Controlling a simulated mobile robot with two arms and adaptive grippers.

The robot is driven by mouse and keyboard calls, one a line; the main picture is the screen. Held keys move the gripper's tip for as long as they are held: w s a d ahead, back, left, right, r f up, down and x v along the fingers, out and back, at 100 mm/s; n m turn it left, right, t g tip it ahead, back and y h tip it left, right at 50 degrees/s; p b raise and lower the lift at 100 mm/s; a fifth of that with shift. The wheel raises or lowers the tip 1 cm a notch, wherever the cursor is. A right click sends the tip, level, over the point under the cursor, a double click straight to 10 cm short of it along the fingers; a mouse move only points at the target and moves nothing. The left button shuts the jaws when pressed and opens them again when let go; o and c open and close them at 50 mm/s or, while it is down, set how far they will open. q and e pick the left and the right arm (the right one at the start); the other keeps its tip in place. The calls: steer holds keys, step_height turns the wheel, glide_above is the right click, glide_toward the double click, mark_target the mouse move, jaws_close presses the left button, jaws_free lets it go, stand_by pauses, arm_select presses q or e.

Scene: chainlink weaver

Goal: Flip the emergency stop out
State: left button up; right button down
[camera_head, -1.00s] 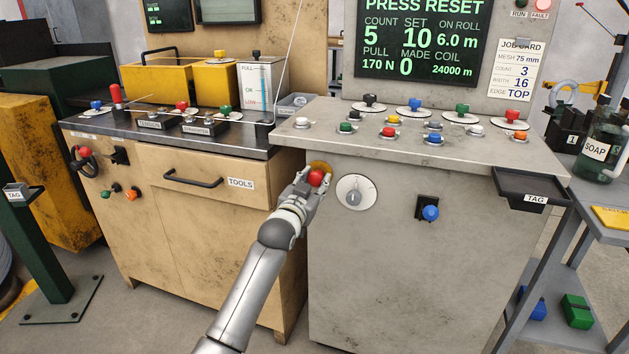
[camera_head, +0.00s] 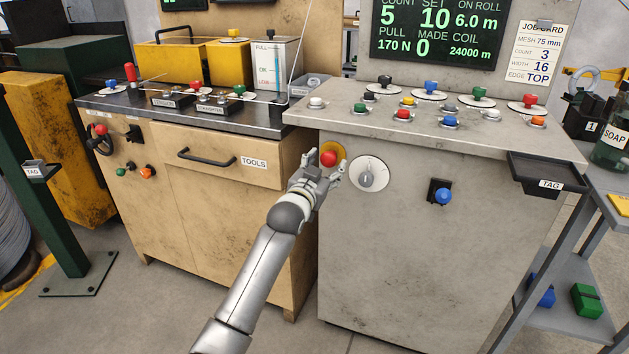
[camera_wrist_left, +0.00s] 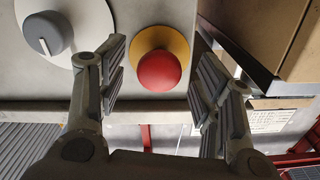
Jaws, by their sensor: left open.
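The emergency stop is a red mushroom button (camera_head: 328,158) on a yellow disc, on the front face of the grey console near its left edge. My left gripper (camera_head: 320,176) is open just in front of and below it. In the left wrist view the red button (camera_wrist_left: 159,71) shows between the two open fingers (camera_wrist_left: 157,88), with clear gaps on both sides. The fingers do not appear to touch it. My right gripper is not in view.
A white dial (camera_head: 368,174) sits close to the right of the button. A blue knob (camera_head: 443,196) is farther right. The tan cabinet (camera_head: 215,215) with a drawer handle stands to the left. Several coloured buttons line the console top (camera_head: 330,114).

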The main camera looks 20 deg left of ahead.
arm_select(q)
steer(key=s, duration=1)
steer(key=shift+s+a, duration=0.2)
steer(key=shift+s, duration=0.2)
steer(key=s+d+f+g, duration=0.1)
steer(key=s+f+g, duration=0.45)
steer(key=f, duration=0.85)
steer(key=s+d+f+g, duration=0.1)
steer(key=s+f+g, duration=0.1)
steer(key=s+f, duration=0.9)
steer(key=s+f+g+p, duration=0.95)
steer(key=s+f, duration=1.55)
steer(key=s, duration=0.3)
steer(key=s+a+p, duration=0.2)
steer(key=s+p, duration=0.6)
steer(key=s, duration=0.5)
steer(key=shift+a+f+n+y, duration=0.15)
steer(key=shift+f+n+y, duration=0.15)
steer(key=shift+f, duration=0.05)
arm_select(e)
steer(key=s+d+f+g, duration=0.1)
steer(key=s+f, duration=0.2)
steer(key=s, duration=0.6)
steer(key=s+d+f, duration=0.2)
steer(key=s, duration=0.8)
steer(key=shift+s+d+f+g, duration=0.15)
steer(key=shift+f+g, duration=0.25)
